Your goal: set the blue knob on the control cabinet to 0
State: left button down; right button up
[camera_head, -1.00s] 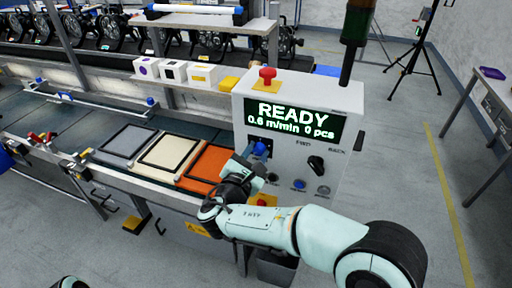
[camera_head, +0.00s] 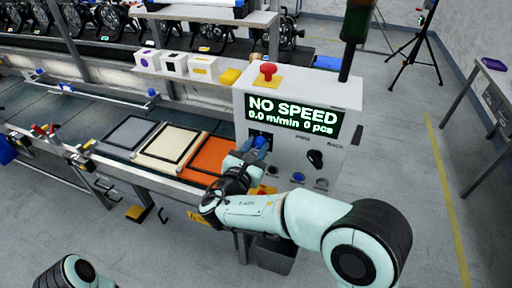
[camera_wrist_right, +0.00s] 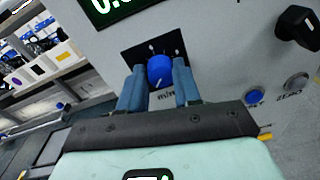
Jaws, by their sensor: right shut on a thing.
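The control cabinet (camera_head: 348,97) stands right of the conveyor, and its display (camera_head: 293,112) reads NO SPEED, 0.0 m/min, 0 pcs. The blue knob (camera_head: 261,142) is on the cabinet front, below the display's left part; in the right wrist view the knob (camera_wrist_right: 160,71) sits on a black scale plate (camera_wrist_right: 133,55) with white marks. A light line on the knob points toward its lower side. My right gripper (camera_wrist_right: 157,84) is shut on the knob, one finger on each side. In the head view my right gripper (camera_head: 247,152) partly hides the knob. My left gripper is out of view.
A black selector (camera_head: 316,158) and small buttons (camera_head: 299,178) are right of the gripper. A red mushroom button (camera_head: 268,69) tops the cabinet. Grey, cream and orange trays (camera_head: 127,132) lie on the conveyor. A bin (camera_head: 277,254) stands below my right arm.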

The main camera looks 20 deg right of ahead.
jog(key=o, duration=1.1)
jog(key=shift+c, duration=0.2)
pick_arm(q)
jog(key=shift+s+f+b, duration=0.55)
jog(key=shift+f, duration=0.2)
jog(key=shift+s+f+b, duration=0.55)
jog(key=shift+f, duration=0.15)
pick_arm(e)
jog(key=v, duration=1.3)
jog(key=shift+s, duration=0.2)
jog(key=shift+a+f, duration=0.1)
